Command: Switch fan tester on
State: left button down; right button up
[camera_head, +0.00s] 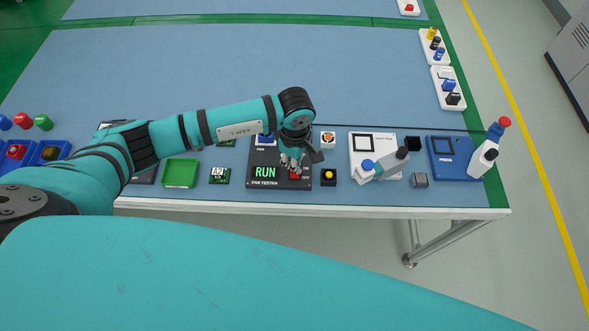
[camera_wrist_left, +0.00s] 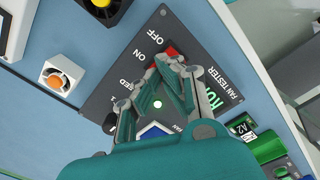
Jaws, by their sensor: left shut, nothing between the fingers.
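The fan tester (camera_head: 256,160) is a dark panel on the blue table, and its display (camera_head: 265,172) reads RUN in green. In the left wrist view the tester's panel (camera_wrist_left: 195,45) carries OFF and ON labels beside a red switch (camera_wrist_left: 171,51). My left gripper (camera_head: 292,168) is over the right part of the tester, shut and empty. In the left wrist view its fingertips (camera_wrist_left: 172,65) are at the red switch and partly cover it; contact cannot be told. My right gripper is not in view.
A green tray (camera_head: 180,173) and an A2 board (camera_head: 220,175) lie left.

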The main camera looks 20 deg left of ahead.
pick_arm(q)
jog(key=shift+r+p, duration=2)
jog(key=shift+r, duration=1.5)
